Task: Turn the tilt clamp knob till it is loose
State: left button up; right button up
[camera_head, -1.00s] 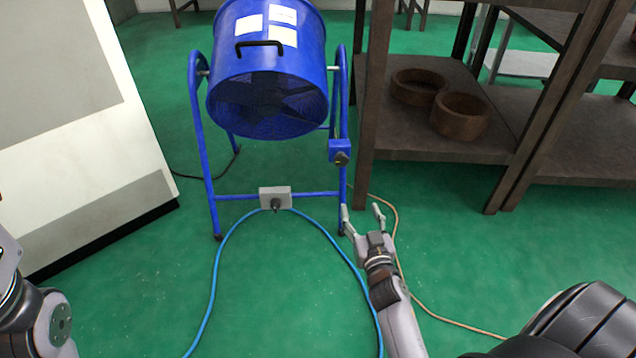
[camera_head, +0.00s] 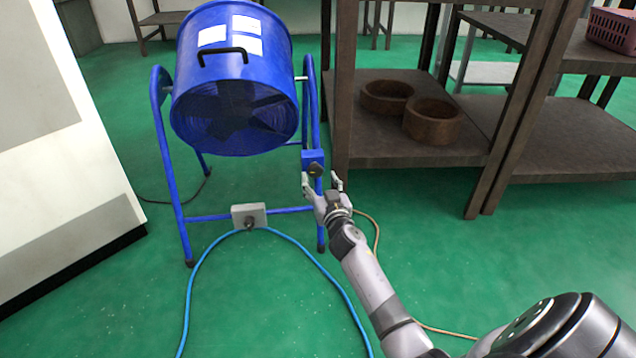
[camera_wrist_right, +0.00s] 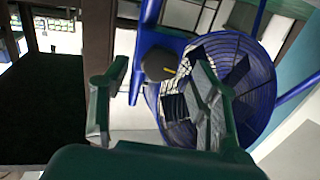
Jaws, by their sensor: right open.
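The tilt clamp knob (camera_head: 316,170) is dark and round, on a blue block on the right upright of the blue fan's stand. In the right wrist view the knob (camera_wrist_right: 160,65) shows a yellow mark and lies between my two fingers. My right gripper (camera_head: 321,180) is open, with its fingertips close to the knob; I cannot tell whether they touch it. The blue drum fan (camera_head: 235,85) hangs tilted in its stand, its grille facing forward and down. My left gripper is out of view.
A dark wooden shelf (camera_head: 410,163) with two brown bowls stands close to the right of the fan. A grey switch box (camera_head: 248,215) sits on the stand's lower bar. A blue hose (camera_head: 195,285) curves over the open green floor. A white cabinet stands at left.

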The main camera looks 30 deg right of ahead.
jog(key=shift+x, duration=1.2)
jog(key=shift+c, duration=0.3)
jog(key=c, duration=1.1)
